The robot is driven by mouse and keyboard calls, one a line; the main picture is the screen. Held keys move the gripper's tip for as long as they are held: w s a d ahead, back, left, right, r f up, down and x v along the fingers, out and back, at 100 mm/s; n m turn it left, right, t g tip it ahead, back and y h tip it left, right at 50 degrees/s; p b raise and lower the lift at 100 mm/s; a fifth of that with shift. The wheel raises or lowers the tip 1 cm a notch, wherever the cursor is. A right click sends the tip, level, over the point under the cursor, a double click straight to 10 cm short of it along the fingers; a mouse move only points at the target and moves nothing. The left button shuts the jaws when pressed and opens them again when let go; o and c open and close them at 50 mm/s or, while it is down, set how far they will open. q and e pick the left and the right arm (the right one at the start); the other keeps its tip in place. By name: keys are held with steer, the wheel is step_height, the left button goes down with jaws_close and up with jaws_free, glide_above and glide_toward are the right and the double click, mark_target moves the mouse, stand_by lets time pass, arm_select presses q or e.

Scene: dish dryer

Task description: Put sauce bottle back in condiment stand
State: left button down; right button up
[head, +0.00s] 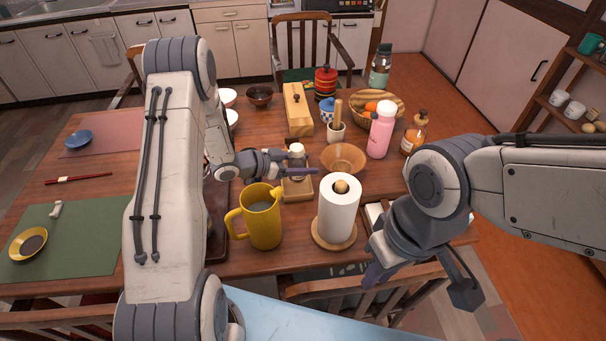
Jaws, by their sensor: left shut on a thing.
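My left gripper (302,164) is shut on a small bottle with a pale cap (296,149), which I take to be the sauce bottle. It holds the bottle upright over a small wooden stand (298,190), which I take to be the condiment stand. The fingers hide much of the bottle and part of the stand, so I cannot tell whether the bottle's base touches the stand. My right gripper (420,278) is open and empty at the front right edge of the table.
A yellow mug (262,222) and a paper towel roll (338,211) stand close in front of the stand. A brown bowl (343,158) is to its right. A pink bottle (381,132) and an amber pump bottle (413,135) stand further right. A wooden box (298,112) lies behind.

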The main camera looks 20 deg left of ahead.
arm_select(q)
steer(key=shift+f, duration=1.95)
steer(key=shift+f, duration=0.2)
steer(key=shift+c, duration=0.3)
jaws_free()
steer(key=shift+r, duration=0.3)
steer(key=v, duration=1.2)
steer(key=shift+f, duration=0.15)
steer(key=shift+s, duration=0.1)
